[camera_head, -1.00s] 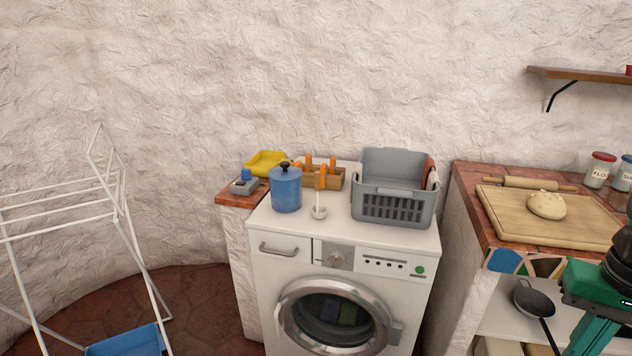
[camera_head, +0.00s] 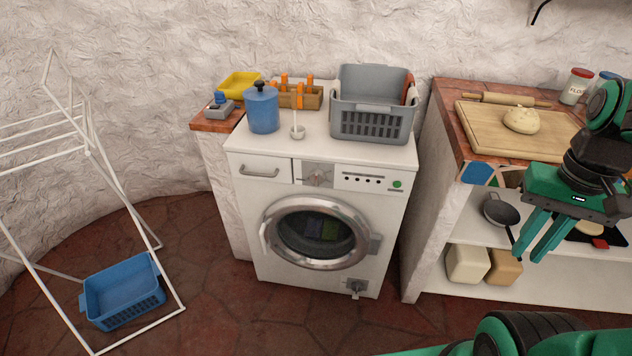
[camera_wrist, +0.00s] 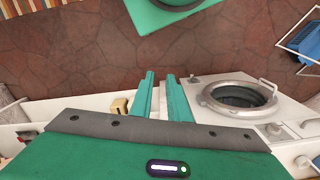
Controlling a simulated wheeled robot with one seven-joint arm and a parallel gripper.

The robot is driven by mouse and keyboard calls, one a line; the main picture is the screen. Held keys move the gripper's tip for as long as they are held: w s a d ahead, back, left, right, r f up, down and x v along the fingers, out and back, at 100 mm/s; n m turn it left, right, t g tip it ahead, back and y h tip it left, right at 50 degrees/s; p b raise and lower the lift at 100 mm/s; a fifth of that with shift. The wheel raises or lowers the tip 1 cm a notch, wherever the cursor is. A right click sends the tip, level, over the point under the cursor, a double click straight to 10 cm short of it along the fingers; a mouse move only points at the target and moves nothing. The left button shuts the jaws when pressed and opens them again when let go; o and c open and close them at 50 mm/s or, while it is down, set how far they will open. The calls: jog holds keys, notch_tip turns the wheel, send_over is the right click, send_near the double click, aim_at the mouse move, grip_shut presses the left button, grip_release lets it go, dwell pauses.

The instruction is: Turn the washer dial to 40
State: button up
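The white washer (camera_head: 246,215) stands against the wall, its round door shut. Its dial (camera_head: 317,175) is a grey knob on the front panel, between the drawer and the row of buttons; its setting and the numbers are too small to read. The washer front also shows upside down in the wrist view, with the dial (camera_wrist: 273,129) near the lower right. My green gripper (camera_head: 538,238) is to the right of the washer, in front of the shelf, well apart from the dial. Its two fingers (camera_wrist: 160,90) show a gap with nothing between them.
A tiled counter (camera_head: 446,108) with a dough board is at right. A drying rack (camera_head: 152,285) and blue basket (camera_head: 125,292) are at left. Floor before the washer is clear.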

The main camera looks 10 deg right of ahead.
jog(key=o, duration=0.5)
jog(key=shift+s+r, duration=0.15)
jog(key=shift+s, duration=0.2)
jog(key=o, duration=0.3)
jog(key=w+f+n, duration=0.1)
jog(key=w+f, duration=0.1)
jog(key=w+f+n+g+h, duration=0.1)
jog(key=w+f+n, duration=0.1)
jog(key=w, duration=0.1)
jog(key=w+f+n, duration=0.1)
jog(key=w+f, duration=0.1)
jog(key=shift+w+a+n+g, duration=0.3)
jog(key=shift+o, duration=0.2)
jog(key=w+a+f+n+h, duration=0.2)
jog(key=w+f+n+h, duration=0.25)
jog(key=w+f, duration=0.25)
jog(key=n+t, duration=1.9)
jog(key=n, duration=1.1)
send_near(316, 180)
jog(key=shift+y, duration=0.25)
jog(key=x, duration=0.9)
jog(key=shift+d, duration=0.1)
jog(key=c, duration=1)
